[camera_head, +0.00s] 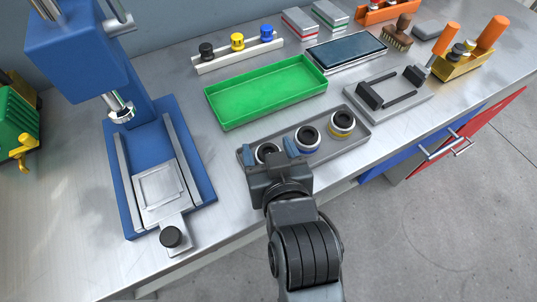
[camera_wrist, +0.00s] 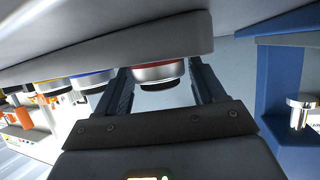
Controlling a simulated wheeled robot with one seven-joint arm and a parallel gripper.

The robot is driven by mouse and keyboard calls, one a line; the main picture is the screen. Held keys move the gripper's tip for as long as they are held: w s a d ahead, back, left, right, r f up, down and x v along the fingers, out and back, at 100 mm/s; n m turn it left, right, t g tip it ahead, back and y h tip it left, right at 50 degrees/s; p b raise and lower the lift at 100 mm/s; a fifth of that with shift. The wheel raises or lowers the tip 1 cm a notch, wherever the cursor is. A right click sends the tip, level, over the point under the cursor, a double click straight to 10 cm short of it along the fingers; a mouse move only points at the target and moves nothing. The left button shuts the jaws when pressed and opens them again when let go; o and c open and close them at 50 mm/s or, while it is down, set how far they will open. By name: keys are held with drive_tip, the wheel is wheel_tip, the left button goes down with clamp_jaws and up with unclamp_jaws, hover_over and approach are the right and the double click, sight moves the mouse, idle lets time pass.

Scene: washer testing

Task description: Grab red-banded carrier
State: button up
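The red-banded carrier (camera_wrist: 159,70) is a silvery ring-shaped piece with a dark centre. It shows between my fingers in the wrist view. In the head view the carrier (camera_head: 266,150) sits at the left end of a grey tray (camera_head: 367,134), its band hidden by my gripper. My gripper (camera_head: 271,153) is open, one blue-grey finger on each side of the carrier. In the wrist view the gripper (camera_wrist: 163,78) shows a small gap beside the carrier. A blue-banded carrier (camera_head: 307,138) and a yellow-banded carrier (camera_head: 342,124) stand to its right in the tray.
A blue press (camera_head: 203,185) stands left of the tray. A green tray (camera_head: 265,92) lies behind it, and a grey fixture (camera_head: 400,95) lies to the right. A rack with black, yellow and blue knobs (camera_head: 238,56) is farther back. Bare bench shows between press and grey tray.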

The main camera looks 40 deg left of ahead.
drive_tip(key=c, duration=0.9)
drive_tip(key=shift+o, duration=0.2)
drive_tip(key=shift+r, duration=0.1)
